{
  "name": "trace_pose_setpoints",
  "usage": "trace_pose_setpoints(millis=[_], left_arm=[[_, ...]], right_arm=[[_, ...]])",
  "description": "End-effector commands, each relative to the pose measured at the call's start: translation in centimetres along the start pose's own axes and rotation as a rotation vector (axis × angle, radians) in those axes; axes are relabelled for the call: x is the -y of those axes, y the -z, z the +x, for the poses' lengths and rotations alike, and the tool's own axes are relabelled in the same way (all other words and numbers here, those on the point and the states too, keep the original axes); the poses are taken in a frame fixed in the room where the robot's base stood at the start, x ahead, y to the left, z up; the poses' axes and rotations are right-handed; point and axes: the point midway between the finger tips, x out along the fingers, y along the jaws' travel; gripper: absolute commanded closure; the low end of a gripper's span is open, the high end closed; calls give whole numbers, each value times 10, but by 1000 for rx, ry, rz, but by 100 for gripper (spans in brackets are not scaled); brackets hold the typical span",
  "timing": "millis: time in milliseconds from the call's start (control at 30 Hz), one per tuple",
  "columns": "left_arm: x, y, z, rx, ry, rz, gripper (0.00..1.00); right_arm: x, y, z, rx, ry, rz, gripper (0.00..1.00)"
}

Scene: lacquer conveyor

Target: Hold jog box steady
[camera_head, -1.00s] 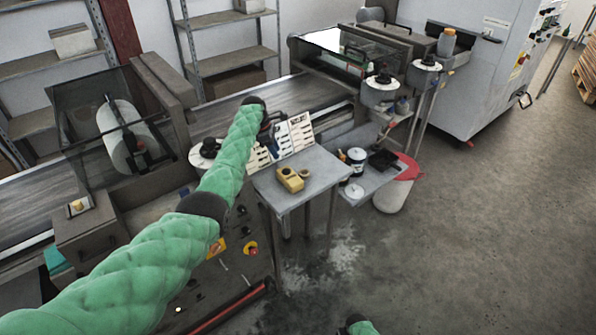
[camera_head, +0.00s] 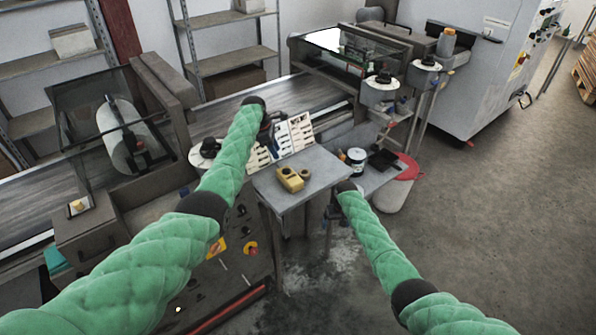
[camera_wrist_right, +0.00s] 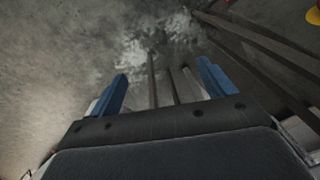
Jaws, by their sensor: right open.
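A yellow box (camera_head: 290,179), which I take to be the jog box, lies on the small grey table (camera_head: 317,164). A small tan ring-like piece (camera_head: 304,174) is beside it. My left gripper (camera_head: 268,128) is a dark shape behind the table, near the upright white panels; its fingers are too small and hidden to read. My right gripper (camera_head: 331,214) hangs at the table's right front edge, below the top and apart from the yellow box. In the right wrist view its two blue fingers (camera_wrist_right: 160,85) are spread and empty, over floor and table legs.
White slotted panels (camera_head: 280,140) stand at the table's back edge. A side shelf (camera_head: 375,175) with a white-and-dark pot (camera_head: 356,161) is to the right. A conveyor (camera_head: 270,105) runs behind. The floor at right (camera_head: 480,220) is clear.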

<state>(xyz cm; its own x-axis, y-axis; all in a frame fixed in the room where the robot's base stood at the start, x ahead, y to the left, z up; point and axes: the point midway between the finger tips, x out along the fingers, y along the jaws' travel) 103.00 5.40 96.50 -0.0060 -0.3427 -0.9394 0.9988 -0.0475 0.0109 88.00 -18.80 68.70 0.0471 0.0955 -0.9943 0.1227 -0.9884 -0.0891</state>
Motion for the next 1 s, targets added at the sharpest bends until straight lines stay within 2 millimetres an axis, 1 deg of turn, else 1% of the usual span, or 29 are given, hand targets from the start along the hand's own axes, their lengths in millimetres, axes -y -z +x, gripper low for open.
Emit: trace_pose_setpoints(millis=[33,100,167,200,267,300,367,400,467,500,600,700,833,933,1000], left_arm=[[0,0,0,0,0,0,64],[0,0,0,0,0,0,64],[0,0,0,0,0,0,64],[0,0,0,0,0,0,64],[0,0,0,0,0,0,64],[0,0,0,0,0,0,64],[0,0,0,0,0,0,64],[0,0,0,0,0,0,64],[0,0,0,0,0,0,64],[0,0,0,0,0,0,64],[0,0,0,0,0,0,64],[0,0,0,0,0,0,64],[0,0,0,0,0,0,64],[0,0,0,0,0,0,64],[0,0,0,0,0,0,64]], right_arm=[[2,17,-22,-3,2,-4,18],[5,36,-50,1,8,-8,18],[8,51,-74,4,11,-13,18],[10,61,-91,6,13,-16,18],[15,75,-116,9,17,-25,18],[20,83,-132,13,18,-34,18],[31,95,-156,19,16,-61,18],[42,101,-170,24,12,-88,18],[64,107,-185,34,2,-141,18],[79,109,-191,42,-8,-182,18],[115,110,-201,56,-33,-278,18],[140,108,-207,67,-54,-351,18],[160,107,-210,75,-70,-408,18],[165,106,-208,78,-76,-423,18],[166,106,-204,80,-76,-426,18]])
